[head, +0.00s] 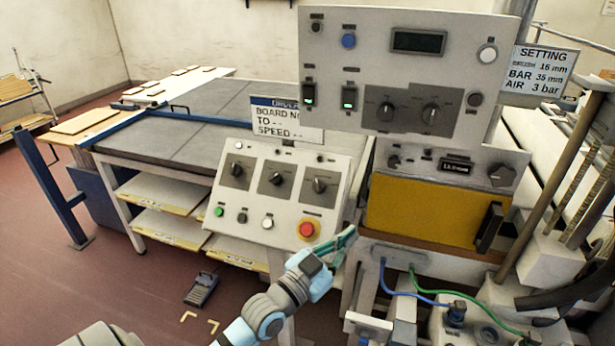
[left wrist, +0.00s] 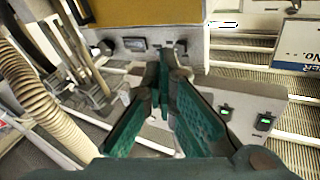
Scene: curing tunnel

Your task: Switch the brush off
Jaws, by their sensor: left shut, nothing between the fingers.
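Two lit rocker switches sit on the upper grey control panel (head: 395,60) in the head view: a left one (head: 309,95) and a right one (head: 349,98), both glowing green. I cannot read which control is the brush's. My left gripper (head: 345,240) has green fingers, shut and empty. It is below these switches, just right of the red emergency button (head: 307,229) on the sloping lower panel. In the left wrist view the fingers (left wrist: 166,60) point up the picture, and a green-lit switch (left wrist: 265,121) shows to their right. My right gripper is not in view.
The sloping panel carries three black knobs, including the middle one (head: 277,179), and several buttons. A yellow panel (head: 420,210) with a black handle (head: 490,227) is right of my gripper. Blue and green hoses (head: 440,297) run below it. A sign (head: 287,118) stands behind the sloping panel.

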